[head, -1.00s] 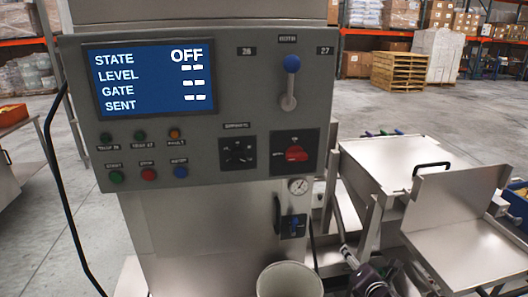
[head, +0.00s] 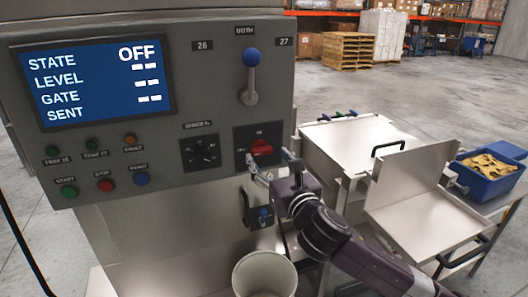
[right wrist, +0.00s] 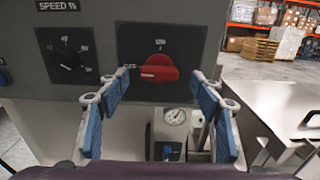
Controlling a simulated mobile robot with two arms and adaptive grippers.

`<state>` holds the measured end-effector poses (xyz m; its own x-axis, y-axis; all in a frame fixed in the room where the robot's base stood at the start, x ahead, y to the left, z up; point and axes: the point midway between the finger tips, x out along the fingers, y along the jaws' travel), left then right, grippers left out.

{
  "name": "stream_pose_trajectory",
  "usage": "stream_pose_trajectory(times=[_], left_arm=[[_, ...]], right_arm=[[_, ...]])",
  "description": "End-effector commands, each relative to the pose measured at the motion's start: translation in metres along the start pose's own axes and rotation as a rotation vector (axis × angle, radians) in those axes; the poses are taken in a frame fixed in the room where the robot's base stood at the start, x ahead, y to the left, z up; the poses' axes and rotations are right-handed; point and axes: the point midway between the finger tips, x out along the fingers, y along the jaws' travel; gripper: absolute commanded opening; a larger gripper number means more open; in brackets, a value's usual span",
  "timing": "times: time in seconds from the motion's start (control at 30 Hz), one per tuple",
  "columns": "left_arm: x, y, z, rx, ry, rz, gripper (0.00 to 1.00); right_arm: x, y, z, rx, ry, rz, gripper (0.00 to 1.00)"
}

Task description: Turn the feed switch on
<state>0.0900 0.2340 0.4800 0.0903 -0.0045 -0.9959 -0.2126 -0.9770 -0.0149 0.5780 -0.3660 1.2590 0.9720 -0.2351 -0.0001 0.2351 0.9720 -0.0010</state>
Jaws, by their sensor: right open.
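The feed switch appears to be the red rotary knob (head: 261,147) on a black plate at the lower right of the grey control panel (head: 215,90). In the right wrist view the red knob (right wrist: 157,70) lies about level, with a small label at its left end. The screen (head: 98,80) reads STATE OFF. My right gripper (head: 269,161) is just in front of and slightly below the knob. In the right wrist view its blue-padded fingers (right wrist: 160,88) are wide apart, one to each side below the knob, with nothing between them. My left gripper is not in view.
A lever with a blue ball (head: 251,57) is above the knob and a black dial (head: 201,153) is left of it. Below are a gauge (right wrist: 175,116) and a white bucket (head: 265,275). Steel trays and a blue bin (head: 490,180) stand right.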

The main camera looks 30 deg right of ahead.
Motion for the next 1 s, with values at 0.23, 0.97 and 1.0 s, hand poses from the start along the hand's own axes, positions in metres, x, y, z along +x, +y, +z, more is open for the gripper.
stream_pose_trajectory(times=[0.23, 0.97, 1.0], left_arm=[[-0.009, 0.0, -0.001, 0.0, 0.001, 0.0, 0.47], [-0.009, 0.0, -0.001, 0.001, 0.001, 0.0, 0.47], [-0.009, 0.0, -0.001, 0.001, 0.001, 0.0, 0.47]], right_arm=[[0.025, 0.0, 0.001, 0.002, 0.0, 0.0, 0.59], [0.028, 0.0, -0.001, 0.0, 0.001, 0.001, 0.19], [0.028, 0.0, -0.001, 0.0, 0.001, 0.001, 0.18]])
